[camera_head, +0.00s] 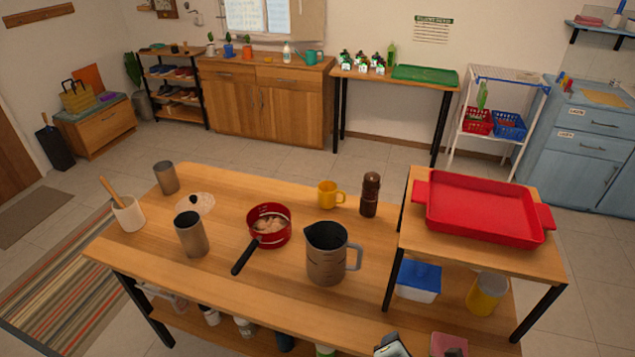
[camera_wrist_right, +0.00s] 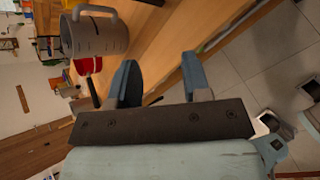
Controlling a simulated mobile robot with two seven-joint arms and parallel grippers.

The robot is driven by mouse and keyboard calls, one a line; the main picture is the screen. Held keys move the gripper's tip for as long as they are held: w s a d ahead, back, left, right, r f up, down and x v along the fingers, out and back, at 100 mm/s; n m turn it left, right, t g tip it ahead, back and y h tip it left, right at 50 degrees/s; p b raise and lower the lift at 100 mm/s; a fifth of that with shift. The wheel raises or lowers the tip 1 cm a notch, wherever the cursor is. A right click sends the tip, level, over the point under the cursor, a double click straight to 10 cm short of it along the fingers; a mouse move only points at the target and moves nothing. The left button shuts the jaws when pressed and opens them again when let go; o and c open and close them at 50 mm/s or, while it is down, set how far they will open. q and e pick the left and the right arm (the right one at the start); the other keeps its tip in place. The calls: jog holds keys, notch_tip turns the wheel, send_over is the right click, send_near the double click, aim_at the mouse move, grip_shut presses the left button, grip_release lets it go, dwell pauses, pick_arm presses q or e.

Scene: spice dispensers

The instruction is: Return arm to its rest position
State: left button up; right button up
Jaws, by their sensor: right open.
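My right gripper (camera_wrist_right: 158,72) shows in the right wrist view with its two blue-grey fingers apart and nothing between them. Behind the fingers is the wooden table (camera_wrist_right: 165,40), with its edge running past them and grey floor beyond. A grey, dark-tipped shape at the bottom edge of the head view may be part of my right gripper; I cannot tell.
On the table stand a grey measuring jug (camera_head: 327,265), a red saucepan (camera_head: 281,231), metal cups (camera_head: 191,236), a yellow mug (camera_head: 328,195) and a brown grinder (camera_head: 370,195). A red tray (camera_head: 480,205) sits on the raised shelf at right. The jug (camera_wrist_right: 95,38) also shows in the wrist view.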

jog(key=s+d+r+m+g+y, duration=0.1)
jog(key=s+d+r+m+g, duration=0.3)
jog(key=s+m, duration=0.55)
jog(key=s+d+r+m+g+y, duration=0.2)
jog(key=s+d+m, duration=0.4)
jog(key=m, duration=0.6)
jog(key=w+a+f+t+y, duration=0.1)
jog(key=w+a+f+t, duration=0.2)
jog(key=f, duration=0.3)
jog(key=w+a+f+t+y, duration=0.1)
jog(key=w+a+f+t, duration=0.2)
jog(key=f, duration=0.4)
jog(key=shift+f+n+t+y, duration=0.15)
jog(key=shift+n+t+y, duration=0.15)
jog(key=shift+n+t, duration=0.25)
